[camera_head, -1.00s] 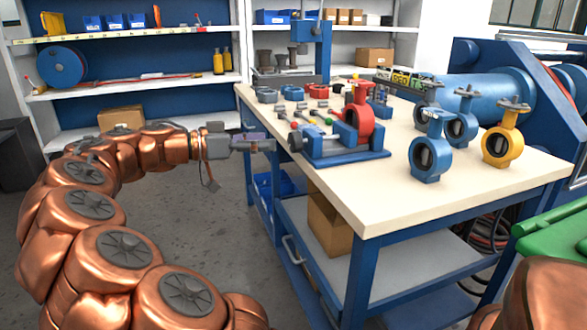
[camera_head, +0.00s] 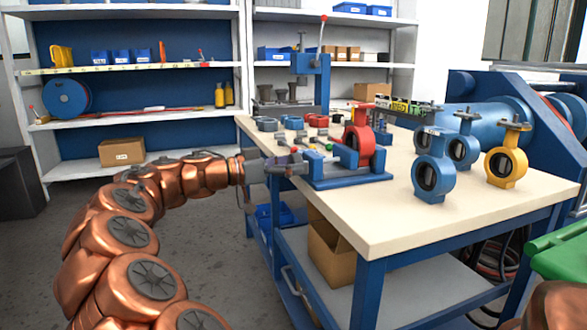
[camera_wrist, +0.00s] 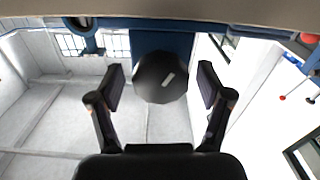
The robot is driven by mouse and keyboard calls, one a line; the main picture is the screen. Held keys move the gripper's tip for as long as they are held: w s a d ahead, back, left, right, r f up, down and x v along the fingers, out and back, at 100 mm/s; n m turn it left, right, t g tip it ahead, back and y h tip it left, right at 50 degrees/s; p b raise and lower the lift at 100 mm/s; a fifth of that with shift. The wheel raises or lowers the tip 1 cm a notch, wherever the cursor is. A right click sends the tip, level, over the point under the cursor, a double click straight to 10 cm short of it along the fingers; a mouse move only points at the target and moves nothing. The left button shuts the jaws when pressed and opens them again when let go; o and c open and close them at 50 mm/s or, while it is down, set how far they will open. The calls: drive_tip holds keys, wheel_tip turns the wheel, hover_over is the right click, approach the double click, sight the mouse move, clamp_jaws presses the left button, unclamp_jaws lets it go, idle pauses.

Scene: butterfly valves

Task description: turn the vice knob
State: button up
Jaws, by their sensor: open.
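The blue vice (camera_head: 350,180) stands at the left edge of the workbench top and holds a red butterfly valve (camera_head: 359,138). Its round dark knob (camera_wrist: 160,80) faces the camera in the wrist view, with a small light mark on it. My gripper (camera_head: 288,166) is at the vice's left end in the head view, where it hides most of the knob. In the wrist view my gripper (camera_wrist: 160,70) is open, one finger on each side of the knob. A gap shows between the knob and each finger.
The workbench (camera_head: 400,233) also bears a blue valve (camera_head: 433,175), a yellow valve (camera_head: 506,163) and several small parts behind the vice. A cardboard box (camera_head: 331,252) sits on its lower shelf. Open floor lies left of the bench.

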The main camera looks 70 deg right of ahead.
drive_tip(key=c, duration=1.2)
drive_tip(key=shift+o, duration=0.2)
drive_tip(key=shift+r+n+p, duration=0.1)
drive_tip(key=shift+n+p, duration=0.2)
drive_tip(key=shift+p, duration=0.15)
